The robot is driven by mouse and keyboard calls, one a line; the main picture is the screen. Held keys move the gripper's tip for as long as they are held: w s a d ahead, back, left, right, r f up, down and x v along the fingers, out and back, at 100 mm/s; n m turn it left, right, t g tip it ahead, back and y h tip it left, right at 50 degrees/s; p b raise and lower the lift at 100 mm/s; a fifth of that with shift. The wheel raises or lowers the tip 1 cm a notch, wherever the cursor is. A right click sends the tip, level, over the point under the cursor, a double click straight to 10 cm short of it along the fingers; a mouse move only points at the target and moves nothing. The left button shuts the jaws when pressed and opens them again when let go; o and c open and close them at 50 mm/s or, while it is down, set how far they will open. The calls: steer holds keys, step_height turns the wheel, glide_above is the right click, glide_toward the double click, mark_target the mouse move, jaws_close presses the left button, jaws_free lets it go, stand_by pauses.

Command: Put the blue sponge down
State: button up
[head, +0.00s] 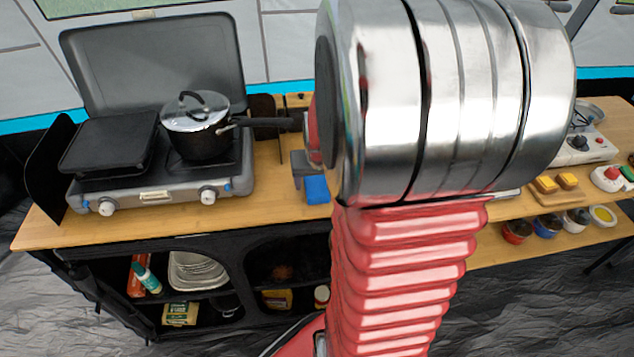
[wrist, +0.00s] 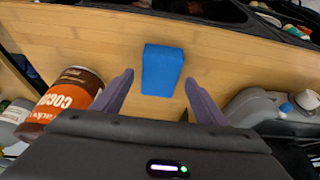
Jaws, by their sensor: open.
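The blue sponge (wrist: 162,68) lies on the wooden counter, just ahead of and between my fingertips in the wrist view, with bare wood showing on both sides of it. In the head view the sponge (head: 317,190) shows near the counter's front edge, below my gripper (head: 301,168), which is partly hidden by my arm. In the wrist view my gripper (wrist: 160,80) has its fingers spread apart, and neither finger touches the sponge.
A cocoa tin (wrist: 68,98) stands left of the fingers in the wrist view, and a grey object (wrist: 258,108) is at right. The head view shows a stove (head: 155,180) with a lidded pot (head: 200,140) at left. Shelves lie below the wooden counter (head: 215,222).

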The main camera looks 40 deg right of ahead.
steer(key=v, duration=1)
steer(key=shift+s+a, duration=0.1)
stand_by(0.4)
steer(key=s+a+r+n, duration=0.2)
steer(key=a, duration=0.6)
steer(key=s+a+r+n+t+y, duration=0.1)
steer(key=s+a+r+n, duration=0.1)
steer(key=a, duration=0.6)
steer(key=s+a+r+n+t+y, duration=0.1)
steer(key=s+a+r+n, duration=0.1)
steer(key=a, duration=0.6)
steer(key=shift+a+r+n, duration=0.2)
steer(key=shift+r+n, duration=0.2)
steer(key=shift+r, duration=0.15)
steer(key=shift+o, duration=0.6)
steer(key=shift+d, duration=0.15)
